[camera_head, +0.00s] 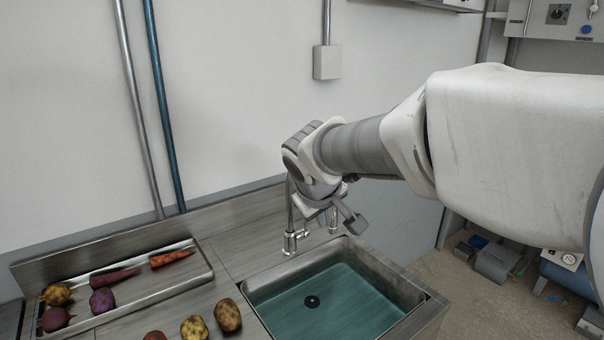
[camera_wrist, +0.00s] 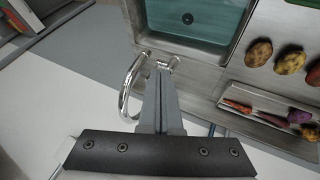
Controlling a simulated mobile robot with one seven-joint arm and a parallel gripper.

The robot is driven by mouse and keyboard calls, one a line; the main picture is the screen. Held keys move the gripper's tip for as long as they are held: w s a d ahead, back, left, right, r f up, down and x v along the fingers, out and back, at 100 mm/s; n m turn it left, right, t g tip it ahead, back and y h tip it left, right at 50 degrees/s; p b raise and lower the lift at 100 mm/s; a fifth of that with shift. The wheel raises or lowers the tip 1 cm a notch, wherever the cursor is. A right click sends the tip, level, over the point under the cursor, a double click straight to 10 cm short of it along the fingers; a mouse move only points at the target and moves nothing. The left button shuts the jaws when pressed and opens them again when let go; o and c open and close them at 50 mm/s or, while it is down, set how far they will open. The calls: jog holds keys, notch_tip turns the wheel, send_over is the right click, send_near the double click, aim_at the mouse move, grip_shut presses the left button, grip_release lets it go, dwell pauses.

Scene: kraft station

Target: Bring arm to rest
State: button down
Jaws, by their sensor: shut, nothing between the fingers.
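My arm reaches in from the right in the head view and is held out over the back edge of the sink. My gripper (camera_head: 345,222) hangs in front of the faucet (camera_head: 290,238) and partly hides it. In the wrist view the fingers of my gripper (camera_wrist: 161,75) are together with nothing between them. The chrome faucet (camera_wrist: 130,88) curves close beside them on the left. I cannot tell from the pictures whether the gripper touches it.
The sink (camera_head: 262,285) holds bluish water. A metal tray (camera_head: 140,293) at the left holds carrots and round root vegetables. Several potatoes (camera_head: 228,315) lie on the counter between tray and sink. Pipes (camera_head: 160,110) run up the wall. Boxes (camera_head: 497,262) stand on the floor at right.

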jog(key=s+d+f+m, duration=0.1)
jog(key=s+d+m, duration=0.2)
jog(key=s, duration=0.9)
jog(key=s+d+m+g+y, duration=0.1)
jog(key=s+d+m, duration=0.2)
jog(key=s+d, duration=0.3)
jog(key=s, duration=0.5)
jog(key=shift+s+f+y, duration=0.3)
jog(key=shift+s+f, duration=0.1)
jog(key=shift+a, duration=0.2)
